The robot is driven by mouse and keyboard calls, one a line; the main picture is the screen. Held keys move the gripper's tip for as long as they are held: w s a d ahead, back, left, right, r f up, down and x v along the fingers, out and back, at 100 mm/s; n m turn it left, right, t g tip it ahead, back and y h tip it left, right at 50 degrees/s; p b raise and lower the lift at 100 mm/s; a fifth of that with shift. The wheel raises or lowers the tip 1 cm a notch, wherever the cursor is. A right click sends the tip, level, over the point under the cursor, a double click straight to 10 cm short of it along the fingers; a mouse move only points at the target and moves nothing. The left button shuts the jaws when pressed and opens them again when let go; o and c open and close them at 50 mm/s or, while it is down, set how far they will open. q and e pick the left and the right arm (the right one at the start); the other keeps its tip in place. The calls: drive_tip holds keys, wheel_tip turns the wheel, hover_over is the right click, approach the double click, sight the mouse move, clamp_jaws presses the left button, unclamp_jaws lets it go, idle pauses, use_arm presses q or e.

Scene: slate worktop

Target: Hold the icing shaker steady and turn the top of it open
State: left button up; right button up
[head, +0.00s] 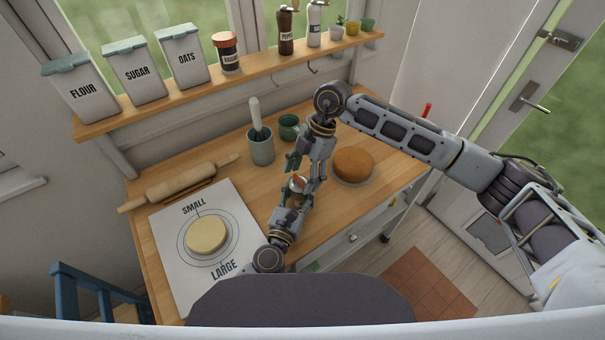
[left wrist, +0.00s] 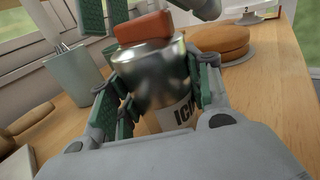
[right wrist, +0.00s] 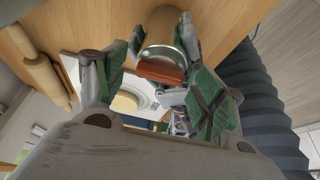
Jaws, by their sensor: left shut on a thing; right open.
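The icing shaker (left wrist: 150,72) stands upright, with a shiny metal top, a red-brown bar across it and a pale label partly reading "ICI". In the head view the shaker (head: 297,184) is small and partly hidden by my grippers. My left gripper (head: 294,195) is shut on its sides. My right gripper (head: 304,168) is open above it, fingers pointing down. In the right wrist view the red-brown bar (right wrist: 160,70) shows between and beyond the open right fingers, apart from their pads. The shaker's base is hidden.
On the wooden worktop are a brown cake (head: 353,164) to the right, a utensil pot (head: 260,148) and green mug (head: 289,127) behind, a rolling pin (head: 180,184) and a white mat (head: 172,262) bearing a pale round (head: 206,236) to the left. A shelf (head: 250,75) holds canisters.

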drive_tip(key=c, duration=1)
drive_tip(key=shift+w+n, duration=0.1)
drive_tip(key=shift+n, duration=0.3)
drive_tip(key=n+g+h, duration=0.1)
drive_tip(key=n, duration=0.2)
drive_tip(key=shift+w+a+n, duration=0.1)
drive_tip(key=shift+a+n, duration=0.05)
drive_tip(key=shift+n, duration=0.15)
drive_tip(key=n+h, duration=0.1)
drive_tip(key=n, duration=0.1)
drive_tip(key=n+h, duration=0.1)
drive_tip(key=n, duration=0.1)
drive_tip(key=shift+a+n+g, duration=0.2)
drive_tip(key=shift+n+g, duration=0.1)
drive_tip(key=shift+g, duration=0.1)
drive_tip(key=n+h, duration=0.1)
drive_tip(key=n, duration=0.3)
drive_tip(key=shift+a+n+h, duration=0.15)
drive_tip(key=shift+n+h, duration=0.25)
drive_tip(key=shift+a+n+t+h, duration=0.1)
drive_tip(key=shift+n+t+h, duration=0.4)
drive_tip(key=shift+n, duration=1.4)
drive_tip(key=shift+h, duration=0.3)
